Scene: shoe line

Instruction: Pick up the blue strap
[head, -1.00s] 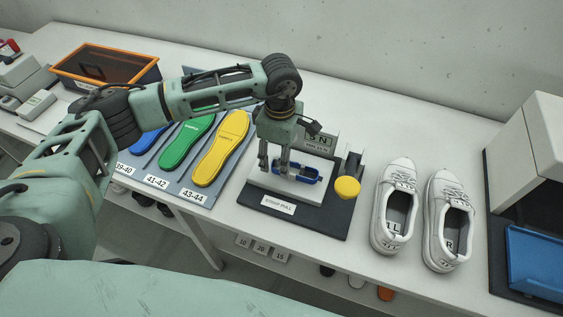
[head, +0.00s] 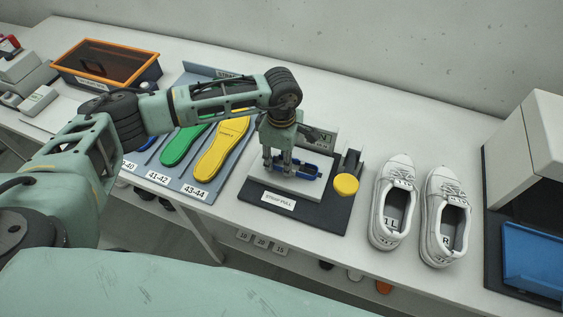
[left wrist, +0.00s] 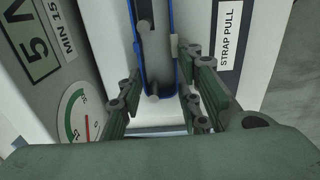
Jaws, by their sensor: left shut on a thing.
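The blue strap (head: 311,168) lies on the white block of the strap pull stand in the head view, partly hidden behind my left gripper. My left gripper (head: 276,167) points down at the strap's left end and is shut on it. In the left wrist view the strap (left wrist: 137,38) runs down the middle between the two fingers of my left gripper (left wrist: 160,103). A metal rod and pin show inside its blue edges. Whether the strap is clear of the block cannot be told. My right gripper is not in view.
The dark stand base (head: 314,217) carries a yellow knob (head: 345,184) to the right. White shoes (head: 393,205) stand further right, beside a machine with a blue tray (head: 533,262). A green insole (head: 183,145) and yellow insole (head: 222,148) lie left, near an orange-rimmed box (head: 107,65).

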